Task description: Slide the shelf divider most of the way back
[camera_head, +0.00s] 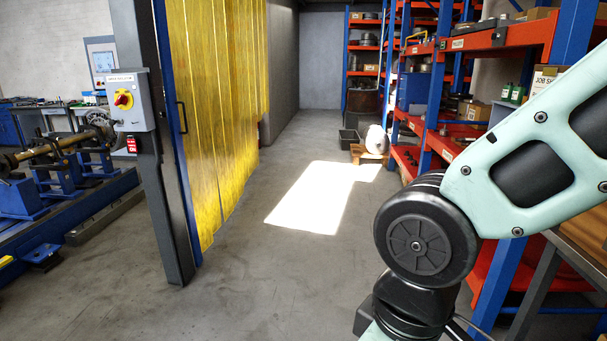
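Shelving with blue uprights and red shelves (497,40) stands on the right, loaded with boxes and parts. I cannot make out a shelf divider for certain among them. My arm, pale green with black joints, crosses the right side and hides part of the shelving. My gripper is out of view below the bottom edge, so its state does not show.
A yellow strip curtain (215,100) hangs left of centre behind a dark post with a switch box (130,103). A blue balancing machine (60,175) stands at left. The middle floor is clear.

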